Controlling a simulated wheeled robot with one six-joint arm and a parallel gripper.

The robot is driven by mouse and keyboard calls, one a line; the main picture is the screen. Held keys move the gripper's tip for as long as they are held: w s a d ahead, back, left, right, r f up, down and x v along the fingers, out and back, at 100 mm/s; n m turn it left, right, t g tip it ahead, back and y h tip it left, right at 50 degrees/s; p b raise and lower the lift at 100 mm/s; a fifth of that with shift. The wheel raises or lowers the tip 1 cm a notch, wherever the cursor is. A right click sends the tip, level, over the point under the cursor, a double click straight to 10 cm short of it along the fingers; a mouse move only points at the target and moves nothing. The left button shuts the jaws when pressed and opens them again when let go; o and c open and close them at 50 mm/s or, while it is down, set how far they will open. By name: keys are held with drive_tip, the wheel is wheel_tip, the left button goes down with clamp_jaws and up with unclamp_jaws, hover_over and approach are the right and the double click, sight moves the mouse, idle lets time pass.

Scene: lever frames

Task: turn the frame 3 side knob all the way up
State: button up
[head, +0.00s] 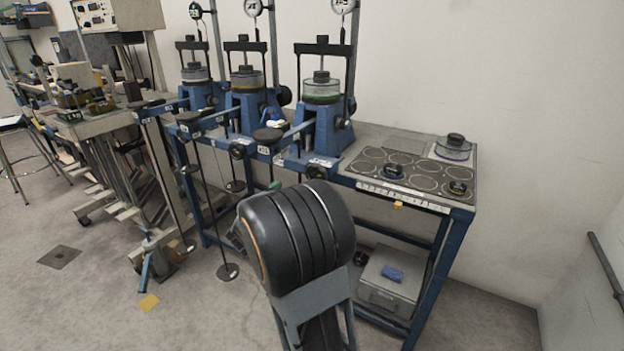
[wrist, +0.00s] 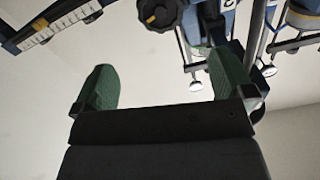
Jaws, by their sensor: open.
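Frame 3 (head: 318,132) is the rightmost blue lever frame in the head view, with a clear cell and black cap on top. A dark round knob (head: 344,123) shows at its right side; another black knob (head: 316,171) sits lower, on the front rail. In the wrist view a black lobed knob (wrist: 158,13) is at the top, beyond my fingers; I cannot tell which knob it is. My gripper (wrist: 161,82) is open, its green fingers apart with nothing between them. In the head view my dark arm hides most of the gripper.
Two more blue frames (head: 247,110) stand to the left. Hanging rods and weights (head: 228,271) are left of my arm. The floor at front left is mostly clear.

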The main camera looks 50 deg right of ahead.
sight(315, 175)
drive_tip(key=b+x, duration=0.1)
drive_tip(key=x, duration=1)
drive_tip(key=shift+w+d, duration=0.1)
drive_tip(key=shift+d, duration=0.25)
drive_tip(key=shift+r, duration=0.1)
drive_tip(key=shift+c, duration=0.2)
